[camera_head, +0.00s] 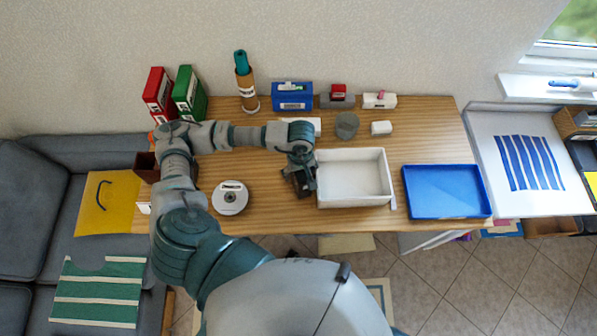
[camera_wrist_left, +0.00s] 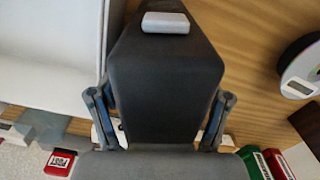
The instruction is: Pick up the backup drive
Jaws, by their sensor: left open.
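My left gripper (camera_head: 302,184) is low over the table, just left of the white tray. In the left wrist view its two linked fingers (camera_wrist_left: 160,122) stand apart at either side of a dark grey block-like shape with a small light grey piece at its top. I cannot tell whether this dark shape is my gripper's own body or the backup drive. No other thing in view can be surely named as the backup drive. My left arm hides part of the table's left and back. My right gripper is out of view.
A white tray (camera_head: 320,202) and a blue tray (camera_head: 448,212) stand to the right. A round white disc case (camera_head: 230,199) sits to the left. A grey cylinder (camera_head: 347,125) and small white box (camera_head: 381,128) stand behind. Bare wood lies between disc case and gripper.

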